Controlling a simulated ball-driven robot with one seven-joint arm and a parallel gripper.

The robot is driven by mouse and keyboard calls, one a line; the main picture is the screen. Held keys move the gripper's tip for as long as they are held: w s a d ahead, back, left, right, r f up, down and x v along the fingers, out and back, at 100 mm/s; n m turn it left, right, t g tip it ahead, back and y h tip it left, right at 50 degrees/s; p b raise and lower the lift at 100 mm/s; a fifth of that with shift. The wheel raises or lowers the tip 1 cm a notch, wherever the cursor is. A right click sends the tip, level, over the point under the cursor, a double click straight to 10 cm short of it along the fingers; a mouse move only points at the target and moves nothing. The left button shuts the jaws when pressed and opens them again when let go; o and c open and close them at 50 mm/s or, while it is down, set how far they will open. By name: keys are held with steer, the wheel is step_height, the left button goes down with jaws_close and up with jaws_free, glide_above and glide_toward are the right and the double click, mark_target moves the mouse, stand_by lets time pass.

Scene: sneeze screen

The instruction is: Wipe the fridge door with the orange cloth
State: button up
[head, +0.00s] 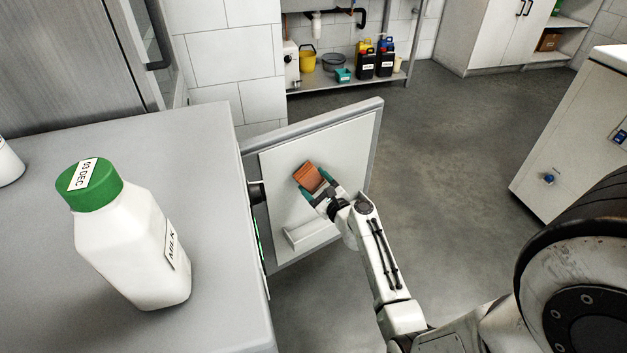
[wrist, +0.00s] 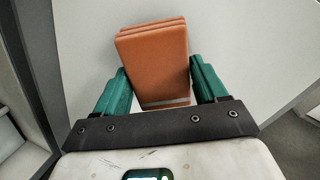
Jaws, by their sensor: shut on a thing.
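The fridge door (head: 355,150) stands swung open beside the counter, its pale inner panel facing me. The orange cloth (head: 307,177) is a folded, block-like pad in front of that panel. My gripper (head: 318,189) is shut on the orange cloth. In the wrist view the cloth (wrist: 155,65) sits between my two green fingers (wrist: 160,88), with its far end toward the white door panel (wrist: 235,45). I cannot tell whether the cloth touches the panel. A small ledge (head: 312,235) runs along the panel's lower part.
A milk bottle (head: 130,240) with a green cap stands on the grey counter top (head: 215,210) at the left. A shelf (head: 345,82) with jugs and a yellow bucket (head: 307,60) is at the back. A white cabinet (head: 575,140) stands at the right. The floor (head: 450,120) between is clear.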

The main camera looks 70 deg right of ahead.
steer(key=shift+v, duration=2.15)
steer(key=shift+s, duration=0.2)
steer(key=shift+v, duration=1.35)
